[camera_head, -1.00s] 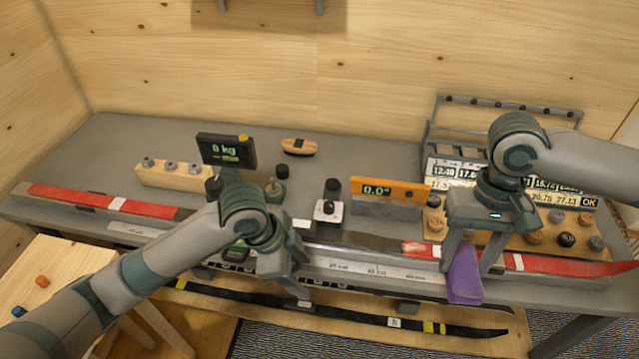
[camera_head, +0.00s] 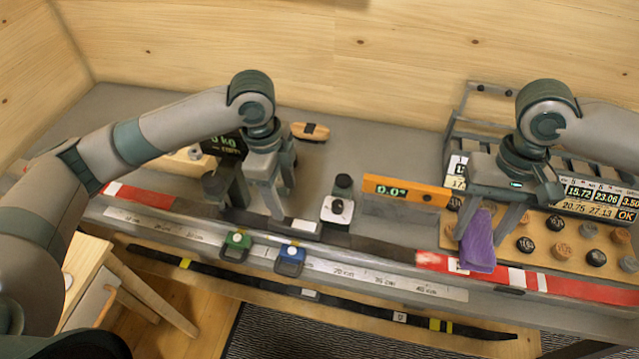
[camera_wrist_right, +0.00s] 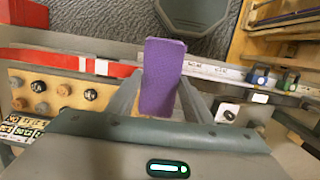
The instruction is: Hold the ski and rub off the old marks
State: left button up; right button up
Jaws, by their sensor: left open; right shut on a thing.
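The ski (camera_head: 570,286) lies lengthwise along the front of the bench, with red ends, white bands and a darker middle. It also shows in the right wrist view (camera_wrist_right: 50,58). My right gripper (camera_head: 481,248) is shut on a purple cloth (camera_head: 478,240), which hangs over the red right part of the ski. The cloth fills the space between the fingers in the right wrist view (camera_wrist_right: 162,80); I cannot tell whether it touches the ski. My left gripper (camera_head: 258,208) is open, fingers pointing down close to the ski's middle. Its arm hides part of the ski's left side.
A square clamp with a black knob (camera_head: 338,210) and an orange level (camera_head: 405,190) reading 0.0° stand mid-bench. Round pieces sit on a wooden board (camera_head: 505,243) at right. Green (camera_head: 236,246) and blue (camera_head: 290,258) blocks sit on the front edge.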

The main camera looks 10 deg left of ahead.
aim_at(293, 223)
pick_arm(q)
jog(key=shift+w+f, duration=0.15)
pick_arm(e)
jog(key=shift+w, duration=0.15)
pick_arm(q)
jog(key=shift+d+f+p, duration=0.1)
jog(key=shift+f+p, duration=0.25)
jog(key=shift+f, duration=0.35)
pick_arm(e)
jog(key=shift+r, duration=0.3)
pick_arm(q)
jog(key=f+p, duration=0.1)
jog(key=f, duration=0.2)
jog(key=f+p, duration=0.1)
jog(key=f, duration=0.2)
jog(key=d+f+p, duration=0.1)
jog(key=f, duration=0.2)
pick_arm(e)
notch_tip(293, 223, up, 3)
jog(key=shift+r, duration=0.1)
pick_arm(q)
jog(key=shift+d+f, duration=0.1)
jog(key=shift+f, duration=0.6)
pick_arm(e)
jog(key=shift+r, duration=0.1)
pick_arm(q)
grip_shut()
